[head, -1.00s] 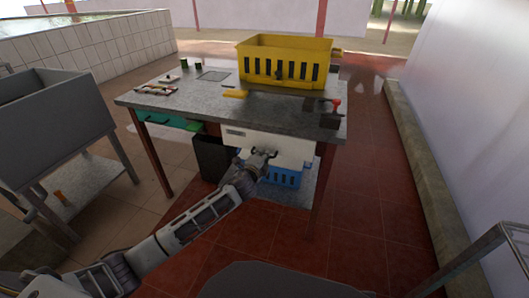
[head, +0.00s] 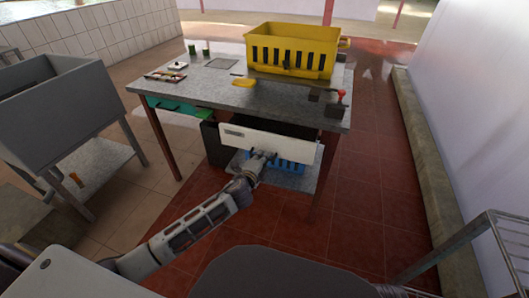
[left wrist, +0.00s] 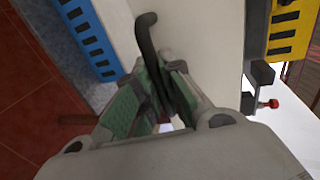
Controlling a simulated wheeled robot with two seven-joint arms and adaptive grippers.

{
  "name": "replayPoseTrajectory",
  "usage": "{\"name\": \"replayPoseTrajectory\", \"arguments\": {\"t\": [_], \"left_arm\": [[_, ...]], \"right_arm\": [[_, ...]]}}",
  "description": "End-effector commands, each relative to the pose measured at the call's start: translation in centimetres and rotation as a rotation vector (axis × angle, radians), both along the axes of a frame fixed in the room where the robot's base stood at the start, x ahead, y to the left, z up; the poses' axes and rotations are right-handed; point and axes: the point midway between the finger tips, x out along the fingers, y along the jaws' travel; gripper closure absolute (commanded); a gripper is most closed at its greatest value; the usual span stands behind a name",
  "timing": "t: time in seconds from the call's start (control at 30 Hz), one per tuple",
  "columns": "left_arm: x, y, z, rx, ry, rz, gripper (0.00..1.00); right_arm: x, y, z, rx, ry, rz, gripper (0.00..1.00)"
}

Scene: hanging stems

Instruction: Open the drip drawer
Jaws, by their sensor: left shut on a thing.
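The drip drawer (head: 287,146) has a long white front under the grey worktable (head: 215,90). It is pulled out part way, with a dark gap behind its front panel. My left gripper (head: 263,157) is at the lower middle of this front. In the left wrist view the gripper (left wrist: 165,78) is shut on the dark curved handle (left wrist: 146,38), and the white drawer front (left wrist: 205,40) is close beside it. The fingers hide part of the handle. My right gripper is not in view.
A blue crate (head: 290,167) sits on the shelf below the drawer, beside a dark bin (head: 213,145). A yellow crate (head: 322,64) and a red-knobbed clamp-like tool (head: 337,100) are on the tabletop. A grey sink (head: 65,105) stands left.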

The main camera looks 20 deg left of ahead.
Motion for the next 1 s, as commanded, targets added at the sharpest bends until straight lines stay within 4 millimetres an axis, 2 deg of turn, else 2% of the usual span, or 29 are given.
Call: {"name": "replayPoseTrajectory", "arguments": {"t": [0.2, 0.53, 0.57, 0.7, 1.0], "left_arm": [[-0.69, 0.00, -0.06, -0.001, 0.001, 0.000, 1.00], [-0.72, 0.01, -0.09, 0.000, 0.001, 0.000, 1.00], [-0.72, 0.01, -0.09, 0.000, 0.001, 0.000, 0.88], [-0.70, 0.01, -0.09, 0.000, 0.001, 0.000, 0.70], [-0.68, 0.01, -0.03, 0.000, 0.000, 0.000, 0.68]], "right_arm": [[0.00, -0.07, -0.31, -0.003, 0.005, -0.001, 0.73], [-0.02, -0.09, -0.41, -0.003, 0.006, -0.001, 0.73], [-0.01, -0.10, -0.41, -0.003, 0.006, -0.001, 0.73], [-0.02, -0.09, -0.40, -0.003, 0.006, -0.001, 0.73], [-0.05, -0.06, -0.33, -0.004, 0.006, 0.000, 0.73]]}}
